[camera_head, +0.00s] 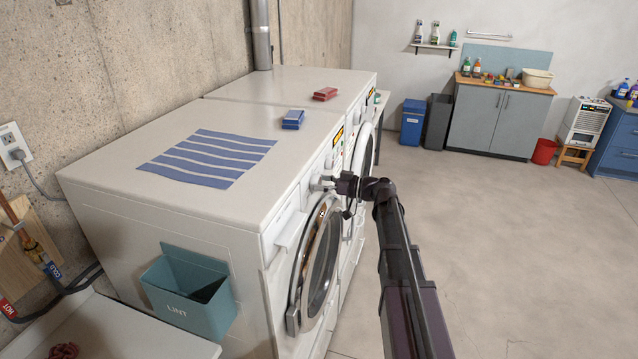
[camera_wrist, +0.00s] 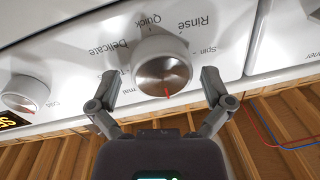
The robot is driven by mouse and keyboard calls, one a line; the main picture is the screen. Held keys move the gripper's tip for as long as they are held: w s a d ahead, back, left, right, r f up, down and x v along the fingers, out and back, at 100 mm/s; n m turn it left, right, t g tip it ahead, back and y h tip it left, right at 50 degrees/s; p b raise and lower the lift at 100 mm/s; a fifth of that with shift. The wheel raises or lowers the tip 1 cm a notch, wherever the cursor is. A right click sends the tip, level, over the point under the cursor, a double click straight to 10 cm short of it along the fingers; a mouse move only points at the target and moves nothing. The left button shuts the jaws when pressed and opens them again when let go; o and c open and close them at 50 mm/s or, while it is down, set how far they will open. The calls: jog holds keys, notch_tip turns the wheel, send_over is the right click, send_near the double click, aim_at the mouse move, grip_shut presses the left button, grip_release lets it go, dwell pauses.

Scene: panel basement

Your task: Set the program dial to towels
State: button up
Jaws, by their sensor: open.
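The program dial (camera_wrist: 162,68) is a round silver-faced knob with a white skirt on the washer's white front panel. Its red pointer line faces the bottom of the wrist view. Around it I read Delicate, Quick, Rinse and Spin, upside down or slanted. A label starting with "T" at its left and one ending in "mal" are partly hidden by my fingers. My gripper (camera_wrist: 160,82) is open, with one finger on each side of the dial; I cannot tell whether either touches it. In the head view my gripper (camera_head: 332,183) is at the front machine's (camera_head: 205,255) panel and hides the dial.
The round door (camera_head: 318,262) is below my gripper. The floor to the right is clear.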

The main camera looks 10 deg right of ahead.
jog(key=shift+c, duration=0.2)
jog(key=c, duration=1)
jog(key=shift+m, duration=0.3)
jog(key=m, duration=0.3)
jog(key=shift+b, duration=0.35)
jog(key=m, duration=0.5)
jog(key=shift+w+f+t+b, duration=0.1)
jog(key=shift+t+b, duration=0.2)
jog(key=shift+t, duration=0.1)
jog(key=m, duration=0.5)
jog(key=shift+t, duration=0.3)
jog(key=m, duration=0.5)
jog(key=shift+f+t+b, duration=0.1)
jog(key=shift+t+b, duration=0.2)
jog(key=shift+b, duration=0.1)
